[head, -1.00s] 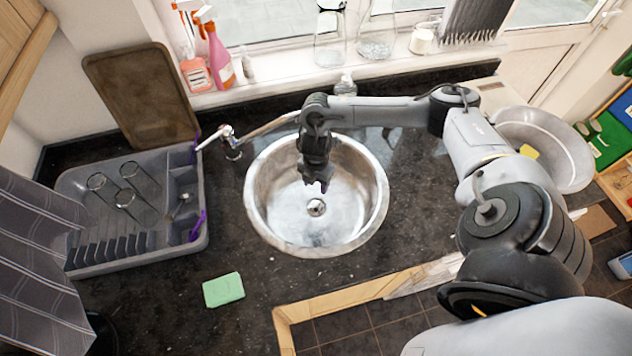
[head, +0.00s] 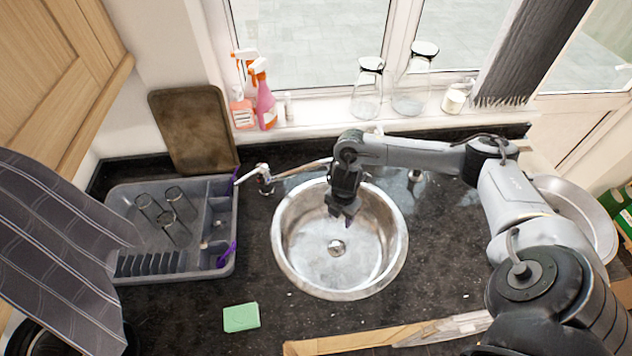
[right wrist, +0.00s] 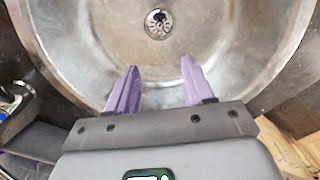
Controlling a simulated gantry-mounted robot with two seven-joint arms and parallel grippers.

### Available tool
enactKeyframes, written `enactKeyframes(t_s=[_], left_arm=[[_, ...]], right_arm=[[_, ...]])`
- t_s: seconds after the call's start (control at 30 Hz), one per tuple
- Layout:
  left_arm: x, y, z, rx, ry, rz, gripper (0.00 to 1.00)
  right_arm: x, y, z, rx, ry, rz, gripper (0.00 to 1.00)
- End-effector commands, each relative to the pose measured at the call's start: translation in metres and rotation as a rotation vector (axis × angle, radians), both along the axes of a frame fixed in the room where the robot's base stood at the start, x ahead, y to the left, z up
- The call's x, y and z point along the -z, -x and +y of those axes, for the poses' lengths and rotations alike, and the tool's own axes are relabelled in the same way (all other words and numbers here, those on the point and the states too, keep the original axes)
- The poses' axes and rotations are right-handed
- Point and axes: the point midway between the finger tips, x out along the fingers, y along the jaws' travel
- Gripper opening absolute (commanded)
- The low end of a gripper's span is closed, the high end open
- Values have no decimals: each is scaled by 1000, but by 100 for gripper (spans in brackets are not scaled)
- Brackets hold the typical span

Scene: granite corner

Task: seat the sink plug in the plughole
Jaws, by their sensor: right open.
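The round steel sink (head: 290,265) is set in the dark counter. Its plughole (head: 336,247) is at the middle of the bowl, and it also shows in the right wrist view (right wrist: 158,23), where its dark holes are visible. My right gripper (head: 346,217) points down over the bowl, a little behind the plughole in the head view. Its purple fingers are apart and empty in the right wrist view (right wrist: 160,68). A small metallic item (head: 415,178) is on the counter right of the sink; I cannot tell whether it is the plug. My left gripper is not in view.
The tap (head: 264,180) stands behind the sink at left. A grey dish rack (head: 130,205) with several glasses is left of the sink. A green sponge (head: 241,317) lies at front left. A metal bowl (head: 575,205) is at far right, behind my arm.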

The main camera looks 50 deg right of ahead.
Motion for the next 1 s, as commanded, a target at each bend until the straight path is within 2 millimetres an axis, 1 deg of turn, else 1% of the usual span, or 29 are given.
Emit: enactKeyframes(t_s=[0.07, 0.17, 0.27, 0.37, 0.4, 0.47, 0.5, 0.57, 0.6, 0.67, 0.7, 0.77, 0.83, 0.9, 0.97, 1.0], left_arm=[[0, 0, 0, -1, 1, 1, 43], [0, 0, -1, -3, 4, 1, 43], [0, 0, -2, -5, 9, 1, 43], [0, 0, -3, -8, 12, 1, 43], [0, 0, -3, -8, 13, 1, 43], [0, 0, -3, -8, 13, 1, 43], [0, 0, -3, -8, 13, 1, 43], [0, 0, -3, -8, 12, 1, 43], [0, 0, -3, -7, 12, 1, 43], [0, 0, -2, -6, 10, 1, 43], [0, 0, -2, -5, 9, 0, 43], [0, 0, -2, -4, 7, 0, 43], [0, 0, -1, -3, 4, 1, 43], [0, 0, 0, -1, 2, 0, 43], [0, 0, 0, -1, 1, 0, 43], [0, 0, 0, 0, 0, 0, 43]], right_arm=[[1, 0, 1, -1, -1, -1, 52], [5, -2, 10, -12, -8, -13, 52], [14, -8, 34, -37, -28, -53, 52], [26, -17, 79, -65, -69, -129, 52], [31, -20, 102, -72, -91, -167, 52], [36, -24, 141, -71, -133, -235, 52], [36, -26, 169, -58, -164, -284, 52], [33, -27, 211, -12, -214, -361, 52], [26, -27, 238, 39, -249, -412, 52], [12, -25, 269, 145, -293, -476, 52], [2, -22, 282, 234, -316, -506, 52], [-13, -16, 292, 385, -338, -532, 52], [-27, -3, 291, 572, -343, -531, 52], [-37, 13, 281, 756, -334, -500, 52], [-41, 30, 270, 899, -317, -461, 52], [-43, 42, 262, 984, -304, -430, 52]])
